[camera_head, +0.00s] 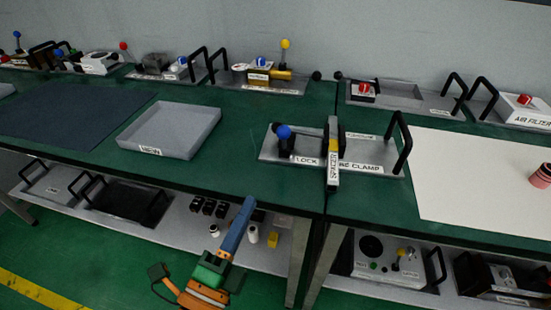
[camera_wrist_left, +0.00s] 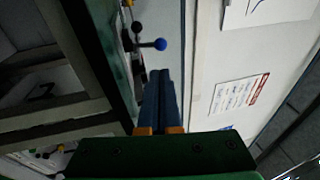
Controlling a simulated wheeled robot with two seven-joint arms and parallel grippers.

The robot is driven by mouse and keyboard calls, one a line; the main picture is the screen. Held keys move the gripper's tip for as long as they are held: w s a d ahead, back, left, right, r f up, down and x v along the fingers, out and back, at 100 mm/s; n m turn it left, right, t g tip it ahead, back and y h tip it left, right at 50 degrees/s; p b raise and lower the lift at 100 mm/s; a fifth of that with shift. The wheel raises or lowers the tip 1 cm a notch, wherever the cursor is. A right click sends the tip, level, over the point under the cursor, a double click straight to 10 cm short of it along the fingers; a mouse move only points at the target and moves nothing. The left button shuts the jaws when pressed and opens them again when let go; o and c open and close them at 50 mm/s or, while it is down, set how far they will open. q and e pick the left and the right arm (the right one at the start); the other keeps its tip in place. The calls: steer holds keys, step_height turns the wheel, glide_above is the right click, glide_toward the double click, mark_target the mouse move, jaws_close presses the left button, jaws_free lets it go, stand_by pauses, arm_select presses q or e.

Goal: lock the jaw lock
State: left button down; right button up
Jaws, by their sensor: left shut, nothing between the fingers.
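A grey plate (camera_head: 275,154) near the front of the green table carries labels reading LOCK and CLAMP. A lever with a blue ball knob (camera_head: 284,131) stands at its left, by the LOCK label. A bar labelled SPACER (camera_head: 333,165) lies across the plate's middle. My left gripper (camera_head: 249,200) has blue fingers pressed together with nothing between them. It is in front of the table edge, to the lower left of the plate and apart from it. The wrist view shows the shut fingers (camera_wrist_left: 160,73) and a blue ball knob (camera_wrist_left: 160,44) beyond them. My right gripper is not in view.
An empty grey tray (camera_head: 205,140) sits left of the plate, and a white sheet (camera_head: 470,175) lies to its right. Other fixtures with handles line the wall. A lower shelf (camera_head: 170,220) holds boxes and small parts. Green tabletop is free between tray and plate.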

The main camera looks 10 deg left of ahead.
arm_select(q)
steer(key=shift+r, duration=0.1)
steer(key=p, duration=0.2)
glide_toward(281, 138)
steer(key=x, duration=0.6)
steer(key=shift+w+r, duration=0.1)
steer(key=shift+r, duration=0.05)
steer(key=shift+w, duration=0.4)
